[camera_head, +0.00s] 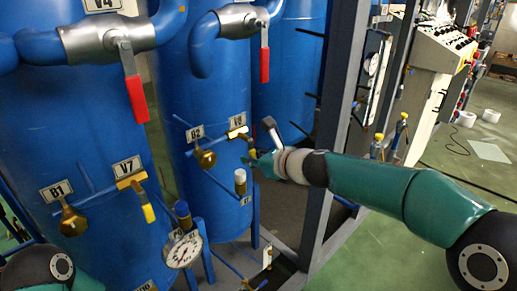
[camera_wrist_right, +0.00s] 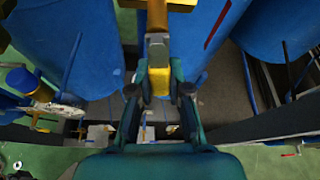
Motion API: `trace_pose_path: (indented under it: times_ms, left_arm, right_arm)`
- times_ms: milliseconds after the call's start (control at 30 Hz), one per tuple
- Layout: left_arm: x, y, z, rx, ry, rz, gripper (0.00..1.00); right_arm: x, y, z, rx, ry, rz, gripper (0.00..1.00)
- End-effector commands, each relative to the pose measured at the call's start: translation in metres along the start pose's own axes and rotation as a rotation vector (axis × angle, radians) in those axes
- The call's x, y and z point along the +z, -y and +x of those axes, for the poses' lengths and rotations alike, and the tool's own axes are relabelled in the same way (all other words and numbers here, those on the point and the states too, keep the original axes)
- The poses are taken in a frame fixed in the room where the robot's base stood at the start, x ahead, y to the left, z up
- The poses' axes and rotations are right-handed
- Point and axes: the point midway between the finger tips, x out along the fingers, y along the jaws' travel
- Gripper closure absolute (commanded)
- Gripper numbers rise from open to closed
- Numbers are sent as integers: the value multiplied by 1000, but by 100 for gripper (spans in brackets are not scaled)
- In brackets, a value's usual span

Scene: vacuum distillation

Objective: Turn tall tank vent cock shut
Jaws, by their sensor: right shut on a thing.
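A brass vent cock (camera_head: 236,132) sits on the middle blue tank (camera_head: 215,105), by a tag that appears to read V8. My right gripper (camera_head: 252,156) is at its lever, reaching in from the right. In the right wrist view the gripper (camera_wrist_right: 159,88) is shut on the cock's lever (camera_wrist_right: 158,50), which runs up to the brass body (camera_wrist_right: 168,5). The lever tip is partly hidden by the fingers. Another brass cock (camera_head: 131,181), tagged V7, is on the left blue tank (camera_head: 90,130), its yellow-ended lever pointing down. My left gripper is out of view.
Red-handled valves (camera_head: 134,85) (camera_head: 264,55) hang above. A pressure gauge (camera_head: 183,250) and a white-capped fitting (camera_head: 240,181) stand below the cocks. A blue-grey frame post (camera_head: 340,90) rises just right of the gripper. Open green floor (camera_head: 400,265) lies at lower right.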

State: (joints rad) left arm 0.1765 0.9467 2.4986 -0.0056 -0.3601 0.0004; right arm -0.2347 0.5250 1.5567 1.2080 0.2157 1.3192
Motion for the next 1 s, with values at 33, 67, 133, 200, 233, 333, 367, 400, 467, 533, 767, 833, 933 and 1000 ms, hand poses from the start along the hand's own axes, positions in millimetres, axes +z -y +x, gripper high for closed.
trace_pose_path:
  times_ms: [33,67,133,200,233,333,367,400,467,533,767,833,933,1000]
  left_arm:
    - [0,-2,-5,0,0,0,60]
    - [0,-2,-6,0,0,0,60]
    - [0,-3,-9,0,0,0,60]
    - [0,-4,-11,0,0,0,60]
    - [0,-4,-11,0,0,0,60]
    - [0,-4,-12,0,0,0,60]
    - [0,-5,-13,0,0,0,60]
    - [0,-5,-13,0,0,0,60]
    - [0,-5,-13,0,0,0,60]
    - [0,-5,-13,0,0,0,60]
    - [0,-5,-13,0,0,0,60]
    - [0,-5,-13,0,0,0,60]
    - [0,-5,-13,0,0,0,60]
    - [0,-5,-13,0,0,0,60]
  right_arm:
    - [0,-2,0,14,-5,29,100]
    - [0,-3,0,21,-5,43,100]
    - [-1,-4,1,32,-5,75,100]
    - [-1,-5,0,42,-4,101,100]
    - [-1,-6,0,45,-4,110,100]
    - [-1,-6,0,52,-3,133,100]
    - [-1,-6,0,53,-3,137,100]
    - [-2,-6,0,55,-3,142,100]
    - [-2,-7,0,57,-3,147,100]
    - [-2,-7,0,58,-3,151,100]
    - [-2,-7,0,58,-2,153,100]
    - [-2,-7,-1,57,-2,154,100]
    - [-2,-6,-1,57,-2,153,66]
    - [-1,-6,-1,56,-2,152,56]
